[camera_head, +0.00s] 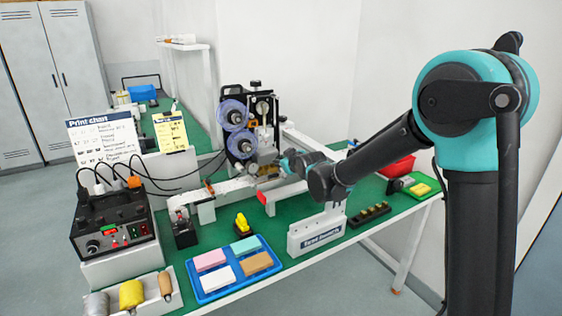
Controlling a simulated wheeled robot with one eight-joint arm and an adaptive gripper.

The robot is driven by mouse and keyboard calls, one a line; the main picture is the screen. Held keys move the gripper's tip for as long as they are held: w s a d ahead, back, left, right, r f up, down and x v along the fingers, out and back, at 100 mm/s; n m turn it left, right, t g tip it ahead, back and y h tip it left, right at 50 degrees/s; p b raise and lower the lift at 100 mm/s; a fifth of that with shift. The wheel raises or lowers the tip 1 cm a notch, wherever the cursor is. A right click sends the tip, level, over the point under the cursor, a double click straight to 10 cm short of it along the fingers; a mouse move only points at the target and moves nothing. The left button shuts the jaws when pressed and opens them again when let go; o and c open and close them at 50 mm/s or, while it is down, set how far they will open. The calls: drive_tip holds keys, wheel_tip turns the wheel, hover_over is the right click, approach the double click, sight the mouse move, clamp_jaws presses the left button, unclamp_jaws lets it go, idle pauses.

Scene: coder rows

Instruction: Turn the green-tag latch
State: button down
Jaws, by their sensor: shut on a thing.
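The coder (237,112), a dark upright machine with two purple-blue reels, stands at the back of the green bench. My arm reaches in from the right. My gripper (284,165) is small in the view, at the lower right of the coder, beside its metal block (266,155). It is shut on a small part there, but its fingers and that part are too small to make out. I cannot pick out a green tag or the latch; my wrist may hide it.
A black control box (113,222) with cables stands at the left. A blue tray (236,285) of coloured blocks, a white labelled holder (317,232) and a black strip (370,215) line the front edge. A red bin (398,166) sits at the right. A white rail crosses the bench.

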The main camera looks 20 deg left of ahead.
drive_tip(key=shift+m, duration=0.4)
idle(0.3)
drive_tip(key=c, duration=1.4)
unclamp_jaws()
drive_tip(key=shift+o, duration=0.2)
wheel_tip(320, 180, up, 10)
